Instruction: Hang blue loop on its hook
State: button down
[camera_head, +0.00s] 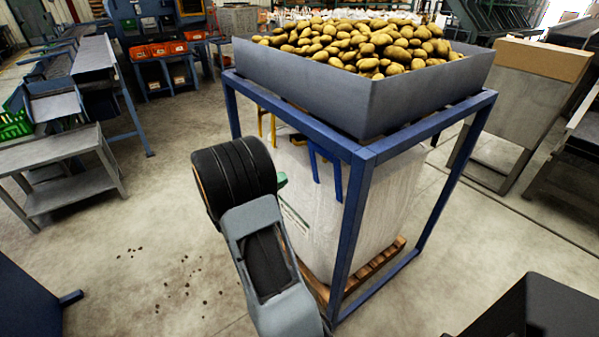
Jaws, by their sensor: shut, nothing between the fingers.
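A blue loop (338,180) shows as two strap legs just under the near beam of the blue frame. Its legs run down against the white bulk bag (385,215), and its top meets the beam's shadowed underside. I cannot make out its hook or whether the loop is on one. A yellow loop (260,125) stands at the bag's left back corner. My arm reaches up from the bottom, left of the near frame post. My gripper's fingers do not show; my own wrist hides that area.
The blue frame (357,215) carries a grey hopper (375,105) full of potatoes (370,45). The bag stands on a wooden pallet (375,262). A grey bench (65,150) stands left, a boxed stand (530,85) right. The floor (150,240) at left is clear apart from dirt crumbs.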

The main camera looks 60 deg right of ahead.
aim_at(322, 153)
jog(key=x, duration=1.3)
jog(key=shift+d, duration=0.15)
